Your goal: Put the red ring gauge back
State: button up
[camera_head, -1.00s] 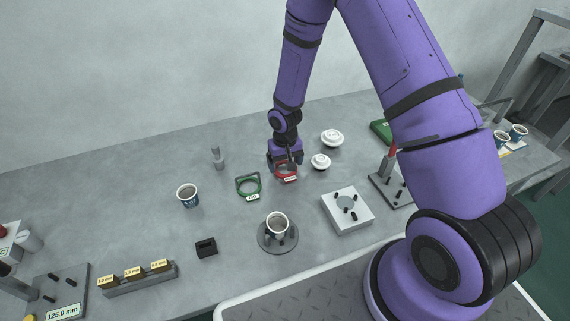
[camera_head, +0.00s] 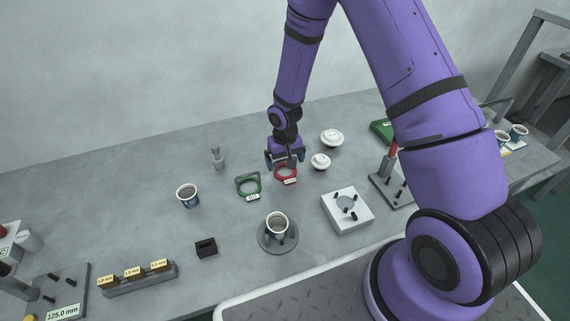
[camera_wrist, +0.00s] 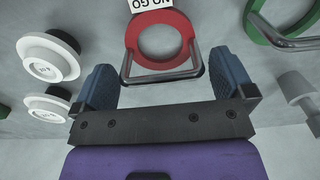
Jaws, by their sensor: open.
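The red ring gauge (camera_head: 286,177) lies on the grey bench, just to the right of the green ring gauge (camera_head: 248,188). In the wrist view the red ring gauge (camera_wrist: 161,42) shows its flat ring, a metal bar handle and a white label reading "NO GO", seen upside down. My gripper (camera_head: 283,160) is just behind and above it. In the wrist view my gripper (camera_wrist: 162,85) is open, with blue fingers to either side of the handle and nothing between them touching it. The green ring gauge (camera_wrist: 290,20) is partly cut off there.
Two white stepped discs (camera_head: 331,138) (camera_head: 320,161) stand right of my gripper. A grey plug (camera_head: 217,158) stands to the left. Another cup (camera_head: 188,195) stands left.

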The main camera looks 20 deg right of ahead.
notch_tip(320, 180, up, 10)
jog(key=shift+r, duration=0.1)
notch_tip(320, 180, up, 15)
jog(key=t, duration=0.1)
send_over(285, 159)
jog(key=s+d, duration=0.3)
jog(key=s+d+r+t, duration=0.2)
jog(key=s+r, duration=0.5)
jog(key=r, duration=0.3)
jog(key=s+d+r+t, duration=0.1)
jog(key=s+r, duration=0.4)
jog(key=s, duration=0.4)
jog(key=s+d+r+t, duration=0.1)
jog(key=s+r, duration=0.4)
jog(key=s, duration=0.5)
